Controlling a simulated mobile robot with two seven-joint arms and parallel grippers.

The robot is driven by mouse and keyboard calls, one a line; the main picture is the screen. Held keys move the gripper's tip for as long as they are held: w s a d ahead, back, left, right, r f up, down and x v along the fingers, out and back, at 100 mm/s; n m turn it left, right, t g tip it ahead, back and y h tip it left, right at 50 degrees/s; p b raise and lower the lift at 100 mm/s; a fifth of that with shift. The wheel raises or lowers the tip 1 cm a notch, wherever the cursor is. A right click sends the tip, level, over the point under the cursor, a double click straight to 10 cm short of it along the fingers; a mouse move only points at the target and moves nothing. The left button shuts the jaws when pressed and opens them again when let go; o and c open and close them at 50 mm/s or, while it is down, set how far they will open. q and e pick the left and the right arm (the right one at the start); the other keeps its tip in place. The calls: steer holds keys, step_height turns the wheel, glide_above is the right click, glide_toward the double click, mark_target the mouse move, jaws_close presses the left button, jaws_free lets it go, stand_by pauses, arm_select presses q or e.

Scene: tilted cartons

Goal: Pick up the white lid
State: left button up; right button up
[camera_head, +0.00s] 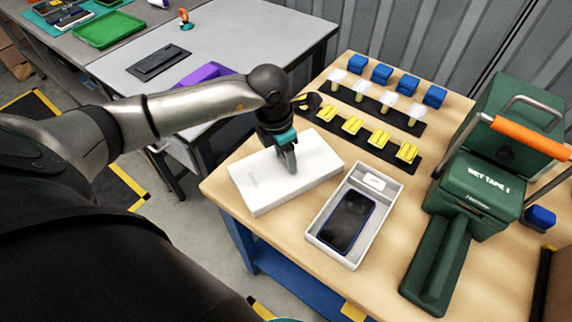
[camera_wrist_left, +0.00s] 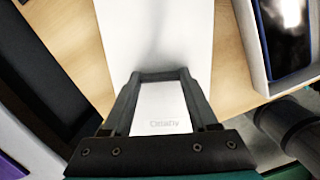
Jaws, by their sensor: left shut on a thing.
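The white lid (camera_head: 278,183) is at the left part of the wooden table, its broad face up, with small faint lettering on it. My left gripper (camera_head: 290,165) points down over the lid's upper middle and is shut on it. In the left wrist view the lid (camera_wrist_left: 157,35) runs between and beyond the fingers of my left gripper (camera_wrist_left: 160,78), with its lettering close to the gripper's base. I cannot tell whether the lid is raised off the table. The open white box (camera_head: 381,218) stands right of the lid and holds a dark phone (camera_head: 347,221). My right gripper is not in view.
A green tape machine (camera_head: 478,185) with an orange handle stands at the table's right. Behind the lid are black strips with yellow pieces (camera_head: 352,126) and white-topped pieces (camera_head: 389,97), and several blue blocks (camera_head: 382,73). A grey table (camera_head: 262,40) stands at the back left.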

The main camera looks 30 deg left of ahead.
arm_select(q)
steer(key=shift+c, duration=1.2)
steer(key=shift+r, duration=0.1)
